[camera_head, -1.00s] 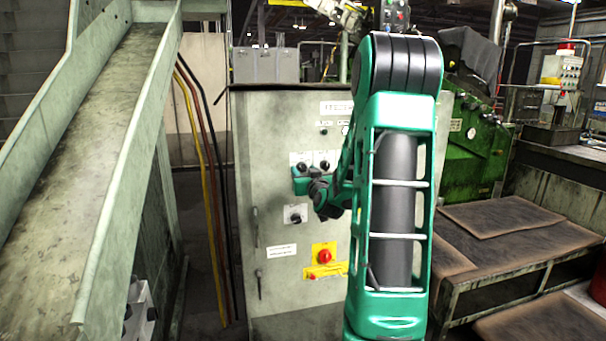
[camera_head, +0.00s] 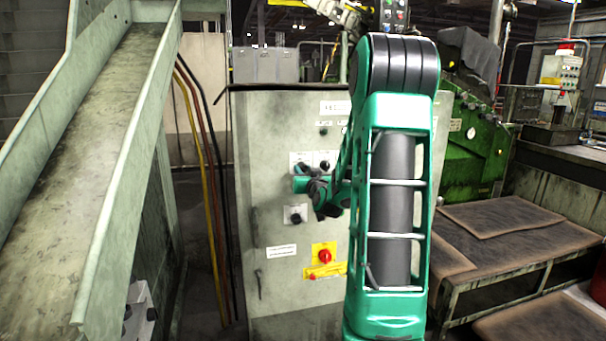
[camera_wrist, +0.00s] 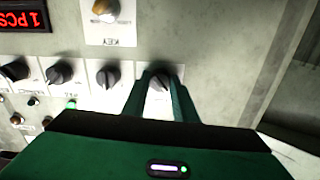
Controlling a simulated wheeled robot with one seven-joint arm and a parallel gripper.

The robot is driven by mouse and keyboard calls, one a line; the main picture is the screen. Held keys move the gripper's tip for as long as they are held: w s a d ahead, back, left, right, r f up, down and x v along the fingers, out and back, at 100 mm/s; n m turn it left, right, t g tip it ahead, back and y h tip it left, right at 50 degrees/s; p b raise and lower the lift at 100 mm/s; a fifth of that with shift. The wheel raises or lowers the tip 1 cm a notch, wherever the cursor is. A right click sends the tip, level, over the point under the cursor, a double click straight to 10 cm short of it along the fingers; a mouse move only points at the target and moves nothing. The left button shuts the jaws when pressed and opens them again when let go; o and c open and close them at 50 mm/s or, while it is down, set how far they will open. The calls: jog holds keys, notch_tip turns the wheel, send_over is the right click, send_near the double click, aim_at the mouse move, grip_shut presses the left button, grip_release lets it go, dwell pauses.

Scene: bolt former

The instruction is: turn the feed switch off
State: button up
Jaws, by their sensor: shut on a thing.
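The grey cabinet (camera_head: 290,120) carries a row of black rotary switches. My gripper (camera_wrist: 160,82) is shut on the rightmost switch (camera_wrist: 158,86) of the row in the wrist view, with one finger on each side of its knob. I cannot read that switch's label, so the pictures alone do not name it as the feed switch. In the head view my gripper (camera_head: 301,182) is at the cabinet front, and it and my wrist partly cover the panel.
Other black switches (camera_wrist: 108,75) sit close beside the held one. A key switch (camera_wrist: 104,10) and a red display (camera_wrist: 22,20) are near. A red button (camera_head: 324,256) on yellow is lower on the cabinet. A chute (camera_head: 90,130) stands left, a workbench (camera_head: 500,220) right.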

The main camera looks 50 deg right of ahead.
jog(key=m, duration=0.3)
jog(key=shift+a+m, duration=0.1)
jog(key=shift+m, duration=0.3)
jog(key=shift+w+m, duration=0.1)
jog(key=shift+m, duration=1.9)
jog(key=o, duration=1)
jog(key=shift+o, duration=0.2)
